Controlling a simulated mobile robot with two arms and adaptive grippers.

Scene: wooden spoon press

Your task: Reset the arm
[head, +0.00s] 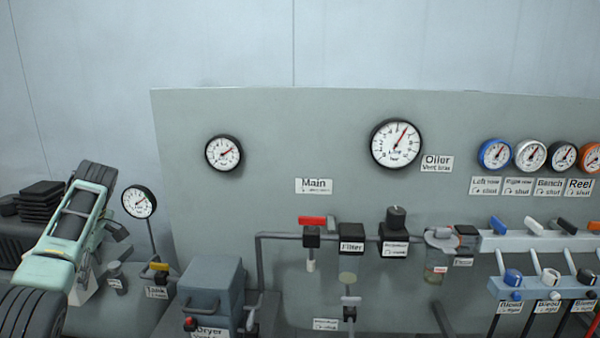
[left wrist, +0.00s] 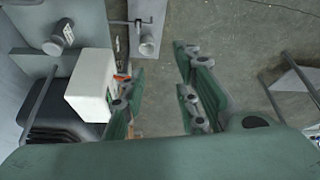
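My left arm reaches in from the lower left of the head view, with its pale green link in front of dark equipment. My left gripper (head: 113,240) is small and partly hidden there, near the small gauge. In the left wrist view my left gripper (left wrist: 160,62) has two green fingers spread apart, with bare floor seen between them. Nothing is held. A white block (left wrist: 91,86) is beside the left finger in that view; I cannot tell whether they touch. My right gripper is not in view.
A grey panel (head: 270,130) carries gauges, including a large one (head: 397,143). A red-handled valve (head: 312,222), a filter (head: 351,240) and several levers line its lower part. A grey-blue dryer box (head: 212,290) stands right of my left arm. Concrete floor (left wrist: 230,50) shows below the gripper.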

